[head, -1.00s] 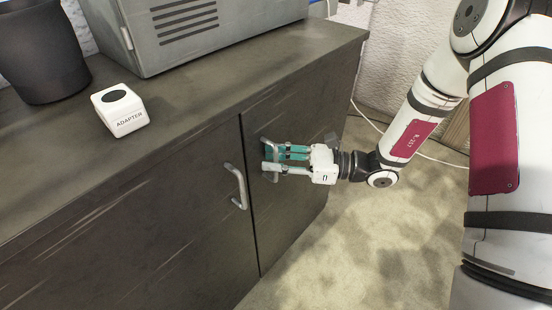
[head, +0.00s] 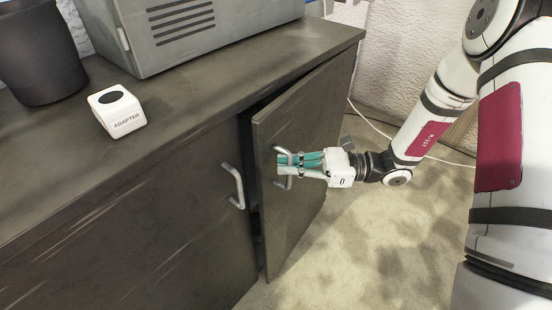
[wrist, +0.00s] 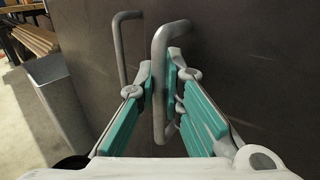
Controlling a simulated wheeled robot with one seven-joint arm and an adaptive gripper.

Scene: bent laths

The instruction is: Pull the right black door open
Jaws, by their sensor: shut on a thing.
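The right black door (head: 292,215) of the low cabinet stands partly open in the head view, its handle-side edge out from the cabinet front with a dark gap beside it. My gripper (head: 288,165) is shut on that door's grey bar handle (head: 281,153). In the wrist view, the teal-padded fingers of my gripper (wrist: 161,95) are on both sides of the handle (wrist: 160,115). The left black door (head: 150,230) is closed, with its own grey handle (head: 234,186). The cabinet's inside is mostly hidden.
On the cabinet top (head: 190,115) are a white adapter box (head: 118,110), a dark pot (head: 38,50) and a grey metal case (head: 190,30). A white cable lies on the floor behind my arm. The carpet (head: 350,250) in front of the door is clear.

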